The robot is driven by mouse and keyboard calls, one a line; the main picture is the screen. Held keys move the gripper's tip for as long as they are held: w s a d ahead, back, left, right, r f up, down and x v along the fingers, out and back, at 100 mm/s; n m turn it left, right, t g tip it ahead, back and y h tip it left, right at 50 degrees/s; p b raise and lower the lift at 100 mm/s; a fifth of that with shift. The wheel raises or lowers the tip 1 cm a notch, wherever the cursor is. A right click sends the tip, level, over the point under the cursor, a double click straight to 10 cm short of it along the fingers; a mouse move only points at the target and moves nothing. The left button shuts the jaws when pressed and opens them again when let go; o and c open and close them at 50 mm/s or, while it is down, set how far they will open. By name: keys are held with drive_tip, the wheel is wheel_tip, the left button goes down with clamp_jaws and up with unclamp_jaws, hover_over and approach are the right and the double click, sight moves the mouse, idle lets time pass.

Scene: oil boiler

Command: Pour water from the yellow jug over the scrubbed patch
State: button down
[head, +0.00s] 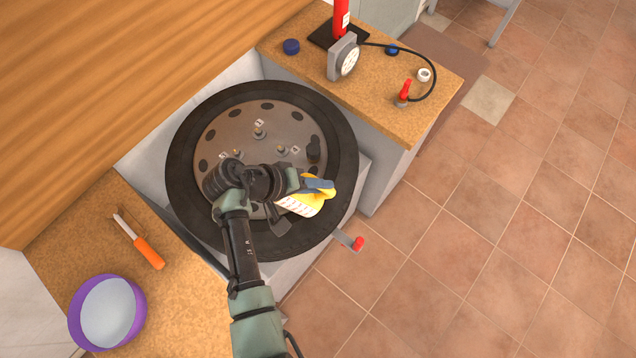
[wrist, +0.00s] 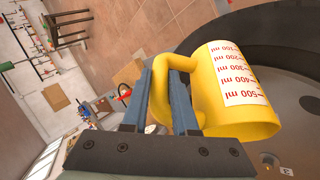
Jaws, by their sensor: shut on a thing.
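The yellow jug (head: 306,203) has a white scale with red millilitre marks. I cannot make out the scrubbed patch. My arm hides the lower left of the wheel.
A purple bowl (head: 76,318) and an orange-handled tool (head: 148,252) are on the left worktop. The right worktop carries a gauge (head: 344,58), a blue cap (head: 291,46) and a hose with a red-handled end (head: 403,92). A red-tipped lever (head: 358,243) sticks out below. Tiled floor is clear at right.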

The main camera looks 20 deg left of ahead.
sight(307, 175)
drive_tip(key=shift+s+a+r+n+h+b, duration=0.1)
drive_tip(key=shift+a+r+n+h+b, duration=0.2)
drive_tip(key=shift+a+r+h, duration=0.55)
idle(1.1)
drive_tip(key=shift+r+t+h, duration=0.25)
drive_tip(key=shift+r+t, duration=0.05)
drive_tip(key=shift+t, duration=0.1)
drive_tip(key=shift+a+r, duration=0.1)
drive_tip(key=shift+a, duration=0.1)
drive_tip(key=shift+a+r+h+b, duration=0.15)
drive_tip(key=shift+r+h+b, duration=0.05)
drive_tip(key=shift+h+b, duration=0.15)
drive_tip(key=shift+s+a+r, duration=0.1)
drive_tip(key=shift+a+r, duration=0.05)
drive_tip(key=shift+a, duration=0.05)
idle(0.6)
drive_tip(key=shift+a+r+h+b, duration=0.2)
drive_tip(key=shift+h+b, duration=0.1)
drive_tip(key=shift+h, duration=0.05)
drive_tip(key=shift+s+a+r+n+t+h+b, duration=0.1)
drive_tip(key=shift+a+r+n+t+h+b, duration=0.2)
drive_tip(key=shift+a+h+b, duration=0.1)
idle(0.5)
idle(0.7)
